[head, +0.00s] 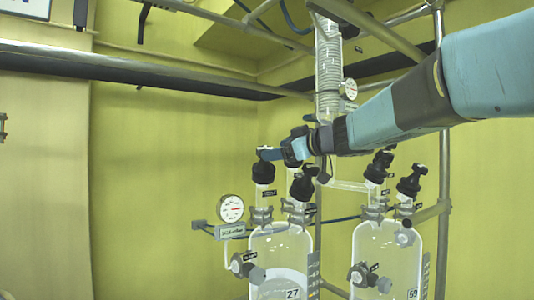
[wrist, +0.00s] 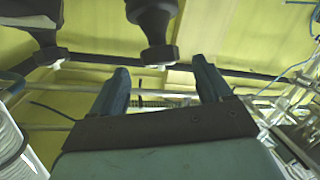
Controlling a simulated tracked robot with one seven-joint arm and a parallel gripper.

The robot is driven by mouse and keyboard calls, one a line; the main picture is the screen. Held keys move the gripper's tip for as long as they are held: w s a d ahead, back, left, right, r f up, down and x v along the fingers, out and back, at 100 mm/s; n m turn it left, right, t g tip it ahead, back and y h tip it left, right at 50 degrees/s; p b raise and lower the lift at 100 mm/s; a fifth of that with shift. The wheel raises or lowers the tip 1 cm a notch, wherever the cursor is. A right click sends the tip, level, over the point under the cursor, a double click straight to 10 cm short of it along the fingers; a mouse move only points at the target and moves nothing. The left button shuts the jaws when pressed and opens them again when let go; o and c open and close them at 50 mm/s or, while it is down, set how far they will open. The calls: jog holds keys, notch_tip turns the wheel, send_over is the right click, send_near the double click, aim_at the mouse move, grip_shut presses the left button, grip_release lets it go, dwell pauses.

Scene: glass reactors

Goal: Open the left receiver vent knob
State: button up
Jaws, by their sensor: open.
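The left receiver (head: 262,248) is a clear glass vessel tagged 27. Two black knobs stand on its necks, a left one (head: 263,172) and a right one (head: 303,188). Small labels on the necks are too small to read, so I cannot tell which is the vent knob. My gripper (head: 272,154) is at the top of the left knob, coming in from the right. In the wrist view my gripper (wrist: 162,84) is open with nothing between its fingers. One black knob (wrist: 153,28) shows above the gap, and another (wrist: 42,35) further left. Contact cannot be told.
A right receiver (head: 385,250), tagged 59, stands close by with black knobs (head: 379,165) on top. A round gauge (head: 230,208) is left of the left receiver. A glass coil column (head: 328,65) and metal frame pipes (head: 443,170) stand behind. The far left is free.

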jog(key=v, duration=0.5)
jog(key=shift+s+d, duration=0.3)
jog(key=s+d+f+m+t+h, duration=0.1)
jog(key=s+d+f+m+h, duration=0.25)
jog(key=d+m+h, duration=0.35)
jog(key=s+d+f+m+t+h, duration=0.2)
jog(key=s+d+f+m+h, duration=0.1)
jog(key=d+f+m+h, duration=0.4)
jog(key=s+a+f+n+g+y, duration=0.1)
jog(key=s+f+g, duration=0.8)
jog(key=s+f, duration=0.9)
jog(key=shift+s+g+y, duration=0.2)
jog(key=shift+g+y, duration=0.1)
jog(key=shift+y, duration=0.5)
